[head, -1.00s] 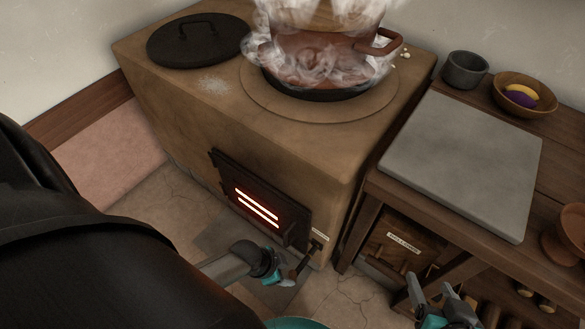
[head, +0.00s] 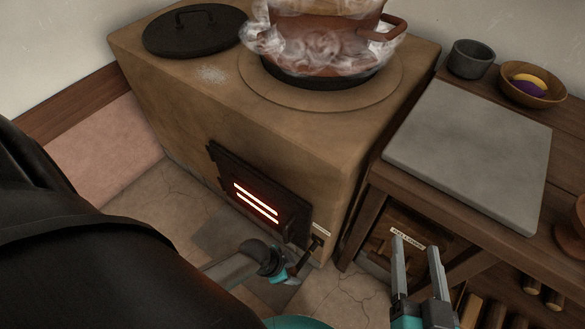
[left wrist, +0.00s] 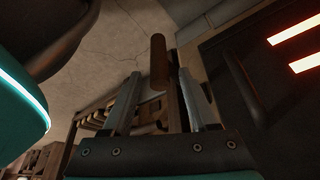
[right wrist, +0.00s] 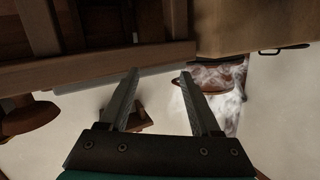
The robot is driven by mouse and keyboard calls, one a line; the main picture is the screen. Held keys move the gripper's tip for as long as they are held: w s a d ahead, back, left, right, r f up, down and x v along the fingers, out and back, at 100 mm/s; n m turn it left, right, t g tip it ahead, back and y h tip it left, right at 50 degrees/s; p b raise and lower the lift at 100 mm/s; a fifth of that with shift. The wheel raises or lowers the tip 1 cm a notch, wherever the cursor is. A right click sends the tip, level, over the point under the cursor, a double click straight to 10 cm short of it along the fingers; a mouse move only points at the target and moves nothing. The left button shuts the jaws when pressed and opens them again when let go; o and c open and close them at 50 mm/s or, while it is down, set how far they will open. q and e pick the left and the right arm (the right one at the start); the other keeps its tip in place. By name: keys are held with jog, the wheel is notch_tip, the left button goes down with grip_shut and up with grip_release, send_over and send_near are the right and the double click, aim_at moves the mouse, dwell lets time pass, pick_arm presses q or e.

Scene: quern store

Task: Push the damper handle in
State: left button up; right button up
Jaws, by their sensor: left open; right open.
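The damper handle (head: 318,243) is a dark rod on the stove front, below a small pale label and right of the glowing firebox door (head: 258,195). In the left wrist view its brown rounded grip (left wrist: 159,60) lies between the spread fingers of my left gripper (left wrist: 160,88). I cannot tell whether they touch it. In the head view my left gripper (head: 291,279) is low in front of the stove, partly hidden by its own arm. My right gripper (head: 416,246) is open and empty in front of the wooden bench; it also shows empty in the right wrist view (right wrist: 158,76).
A steaming copper pot (head: 325,45) and a black lid (head: 195,30) are on the stove (head: 170,100). The bench right of it bears a stone slab (head: 470,150), a grey cup (head: 471,60) and a bowl (head: 533,92). A labelled drawer (head: 400,235) is under the bench.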

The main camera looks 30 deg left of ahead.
pick_arm(q)
jog(key=shift+w+d+f+b, duration=0.15)
jog(key=shift+f+b, duration=0.15)
jog(key=shift+f, duration=0.15)
pick_arm(e)
jog(key=shift+s+a+r+t, duration=0.25)
jog(key=shift+s+r+t, duration=0.15)
jog(key=shift+t, duration=0.3)
pick_arm(q)
grip_shut()
pick_arm(e)
jog(key=shift+r, duration=0.1)
dwell(0.7)
